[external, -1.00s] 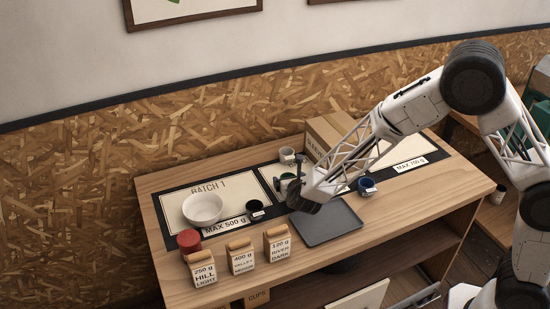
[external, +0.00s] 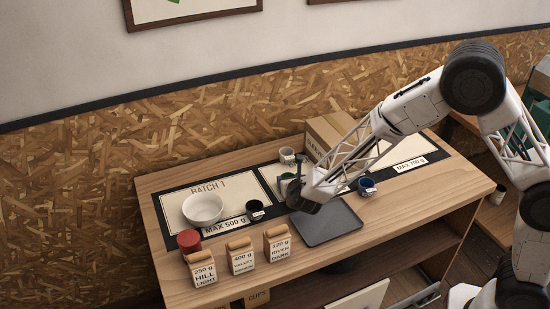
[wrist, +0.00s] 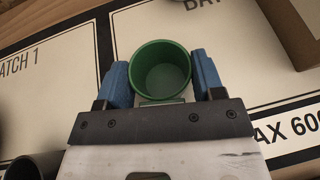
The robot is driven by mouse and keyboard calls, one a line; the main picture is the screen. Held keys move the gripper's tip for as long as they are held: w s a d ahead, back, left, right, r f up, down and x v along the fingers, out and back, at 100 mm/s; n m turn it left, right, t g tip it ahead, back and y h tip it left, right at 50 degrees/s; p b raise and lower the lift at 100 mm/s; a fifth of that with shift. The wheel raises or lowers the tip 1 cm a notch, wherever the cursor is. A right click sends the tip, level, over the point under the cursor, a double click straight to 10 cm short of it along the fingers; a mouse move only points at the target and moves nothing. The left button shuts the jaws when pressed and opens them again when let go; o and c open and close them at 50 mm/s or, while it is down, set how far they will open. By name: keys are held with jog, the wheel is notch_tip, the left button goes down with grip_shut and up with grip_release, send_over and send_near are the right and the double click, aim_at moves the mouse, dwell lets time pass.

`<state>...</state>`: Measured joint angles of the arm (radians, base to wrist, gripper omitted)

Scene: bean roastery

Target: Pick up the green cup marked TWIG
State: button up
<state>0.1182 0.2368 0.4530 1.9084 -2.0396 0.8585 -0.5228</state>
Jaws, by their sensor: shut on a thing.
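The green cup (wrist: 160,70) sits between the two blue fingertips of my gripper (wrist: 163,78) in the wrist view, with its open mouth towards the camera and its inside empty. The fingers are shut on it from both sides. Its TWIG marking does not show. In the external view my gripper (external: 298,186) is low over the middle of the table, and only a small bit of the green cup (external: 286,177) shows beside it. I cannot tell whether the cup touches the table.
A black cup (external: 255,207) stands left of my gripper, a white cup (external: 287,155) behind it and a blue cup (external: 366,184) to the right. A grey tray (external: 335,226) lies in front. A white bowl (external: 203,207), red tin (external: 189,240) and cardboard box (external: 328,135) are also on the table.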

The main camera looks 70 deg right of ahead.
jog(key=shift+r, duration=0.15)
jog(key=shift+r, duration=1.35)
jog(key=shift+s+r, duration=0.15)
jog(key=shift+r, duration=0.2)
jog(key=s+a, duration=0.1)
jog(key=s, duration=0.4)
jog(key=s+a+r, duration=0.1)
jog(key=s, duration=0.4)
jog(key=s+a, duration=0.2)
jog(key=s, duration=0.3)
jog(key=shift+s+r, duration=0.1)
jog(key=shift+r, duration=0.05)
